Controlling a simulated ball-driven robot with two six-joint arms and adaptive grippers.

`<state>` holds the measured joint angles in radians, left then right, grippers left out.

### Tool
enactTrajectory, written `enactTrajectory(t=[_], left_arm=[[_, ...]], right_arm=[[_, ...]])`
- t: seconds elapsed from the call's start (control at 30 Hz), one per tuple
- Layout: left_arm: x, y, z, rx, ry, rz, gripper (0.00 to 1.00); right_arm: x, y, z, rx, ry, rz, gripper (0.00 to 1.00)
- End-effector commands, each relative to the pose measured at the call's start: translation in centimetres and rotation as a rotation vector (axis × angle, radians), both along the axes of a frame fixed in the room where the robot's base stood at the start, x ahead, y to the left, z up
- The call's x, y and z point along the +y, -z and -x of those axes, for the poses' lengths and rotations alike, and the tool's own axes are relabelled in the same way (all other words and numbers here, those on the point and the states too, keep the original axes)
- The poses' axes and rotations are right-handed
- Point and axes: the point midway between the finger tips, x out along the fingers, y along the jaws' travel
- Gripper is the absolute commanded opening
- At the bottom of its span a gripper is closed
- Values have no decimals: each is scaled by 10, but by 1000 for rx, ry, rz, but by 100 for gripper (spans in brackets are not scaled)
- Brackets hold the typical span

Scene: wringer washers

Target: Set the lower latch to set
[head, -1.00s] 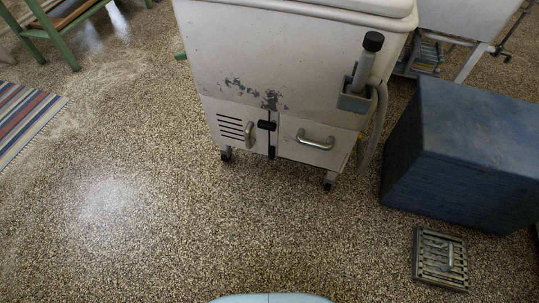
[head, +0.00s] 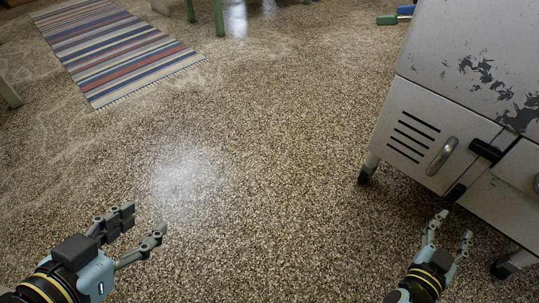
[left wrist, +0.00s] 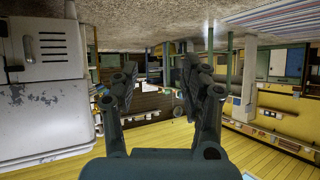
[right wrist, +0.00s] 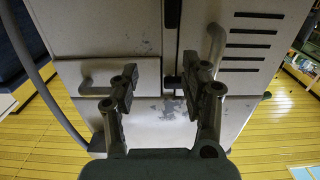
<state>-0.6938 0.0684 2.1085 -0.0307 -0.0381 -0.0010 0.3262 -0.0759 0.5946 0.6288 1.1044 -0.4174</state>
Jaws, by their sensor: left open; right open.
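A worn white washer cabinet (head: 450,85) stands at the right in the head view. Its left door (head: 420,135) has slots and a metal handle. Two black latches sit on the door seam: the upper latch (head: 486,150) lies across it, and the lower latch (head: 456,192) points along it near the bottom edge. The lower latch also shows at the top of the upside-down right wrist view (right wrist: 172,12). My right gripper (head: 455,226) is open and empty in front of the latches, apart from them. My left gripper (head: 148,222) is open and empty over bare floor. No set marking is readable.
The cabinet stands on casters (head: 364,176). A striped rug (head: 120,50) lies at the upper left and green legs (head: 219,18) stand at the back. The speckled floor (head: 270,160) between my grippers is clear. A second handle (head: 536,183) is at the right edge.

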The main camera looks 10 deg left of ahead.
Motion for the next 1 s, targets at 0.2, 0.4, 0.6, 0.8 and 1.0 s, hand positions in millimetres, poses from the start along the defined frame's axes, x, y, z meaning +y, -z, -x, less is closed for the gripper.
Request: enactTrajectory(t=[0.2,0.4,0.6,0.8,1.0], left_arm=[[0,41,30,79,-1,1,46],[0,39,30,77,-1,1,46],[-1,43,36,43,3,4,46],[-5,19,11,-120,20,5,46],[-8,-18,-22,-293,38,3,46]], right_arm=[[6,24,-25,-22,-2,-10,46],[6,19,-29,-28,-3,-10,46],[-5,21,-44,-29,-3,-8,46],[-22,22,-72,-26,-4,-10,46],[-34,22,-92,-25,-4,-10,46]])
